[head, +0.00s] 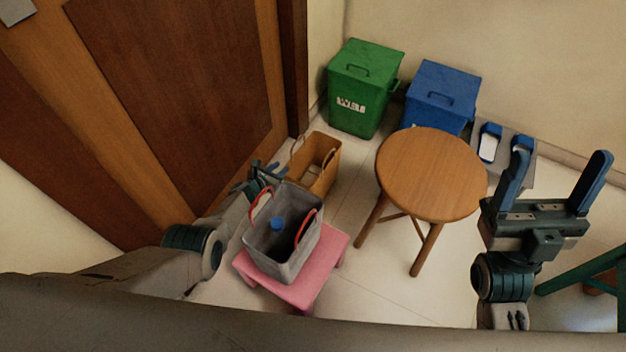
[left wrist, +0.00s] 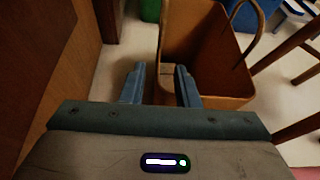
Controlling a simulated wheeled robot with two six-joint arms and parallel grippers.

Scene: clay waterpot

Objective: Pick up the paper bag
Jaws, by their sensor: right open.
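The tan paper bag (head: 322,160) stands upright on the floor by the door, with its mouth open upward and a loop handle on each side. It also shows in the left wrist view (left wrist: 205,45), just beyond my fingers. My left gripper (head: 268,172) is to the left of the paper bag, behind the grey bag. My right gripper (head: 556,165) is open and empty, raised at the right, far from the bag.
A grey bag (head: 285,258) with red handles holds a blue-capped item on a pink stool (head: 329,265), close to my left arm. A round wooden table (head: 430,175) stands right of the paper bag. Green (head: 362,85) and blue (head: 440,95) bins stand behind.

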